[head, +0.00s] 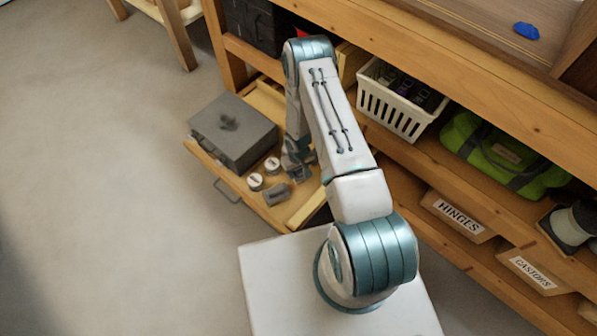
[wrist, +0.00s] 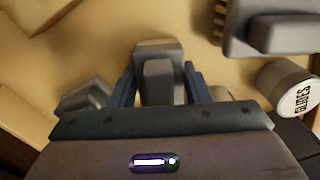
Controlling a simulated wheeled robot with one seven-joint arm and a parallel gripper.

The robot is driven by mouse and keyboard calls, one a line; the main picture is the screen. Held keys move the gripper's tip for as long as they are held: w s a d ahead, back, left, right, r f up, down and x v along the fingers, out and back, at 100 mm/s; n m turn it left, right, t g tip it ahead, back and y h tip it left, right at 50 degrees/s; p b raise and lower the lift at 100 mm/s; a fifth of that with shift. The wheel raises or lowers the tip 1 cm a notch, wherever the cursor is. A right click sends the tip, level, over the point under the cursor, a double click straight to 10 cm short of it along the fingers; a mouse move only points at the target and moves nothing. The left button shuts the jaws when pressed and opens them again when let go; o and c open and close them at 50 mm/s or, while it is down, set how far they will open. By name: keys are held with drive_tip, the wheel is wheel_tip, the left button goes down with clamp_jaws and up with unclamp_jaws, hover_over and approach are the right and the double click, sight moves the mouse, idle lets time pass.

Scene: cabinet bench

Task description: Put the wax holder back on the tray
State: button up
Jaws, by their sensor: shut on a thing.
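My gripper (wrist: 160,88) is shut on a small grey block with a paler top (wrist: 158,62), which I take to be the wax holder. The block stands between the two bluish fingers in the wrist view. In the head view my gripper (head: 298,170) is low over the right part of a pulled-out wooden tray (head: 298,207). The held block cannot be made out clearly there. Whether it touches the tray's surface I cannot tell.
On the tray are a grey case (head: 233,133), two round white-topped tins (head: 255,182) and a grey brush-like block (head: 275,194). A tin marked GLIDES (wrist: 288,88) is right of my gripper. A white basket (head: 395,105) stands on the shelf to the right.

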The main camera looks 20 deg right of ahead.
drive_tip(key=shift+f, duration=0.1)
drive_tip(key=shift+f, duration=0.15)
drive_tip(key=o, duration=0.9)
